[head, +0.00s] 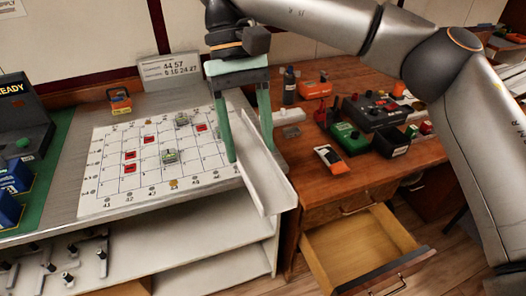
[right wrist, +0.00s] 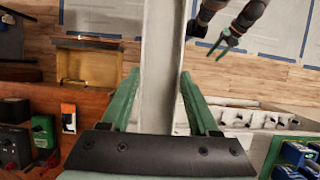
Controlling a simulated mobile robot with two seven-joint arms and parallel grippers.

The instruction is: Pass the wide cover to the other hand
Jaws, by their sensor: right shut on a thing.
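The wide cover (head: 262,180) is a long pale grey channel, held tilted over the right edge of the white table. My right gripper (head: 249,154) is shut on it, with one green finger on each side. In the right wrist view the cover (right wrist: 163,60) runs lengthwise away from the gripper, between the green fingers (right wrist: 160,82). My left gripper (right wrist: 222,48) shows small at the top of the right wrist view, apart from the cover. Its jaw opening is too small to tell. It is not in the head view.
A white grid sheet (head: 150,160) with red and grey pieces lies on the table at left. A wooden desk (head: 330,185) at right carries several breaker-like devices. Its open drawer (head: 355,245) juts out below. A sign (head: 169,68) stands behind the sheet.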

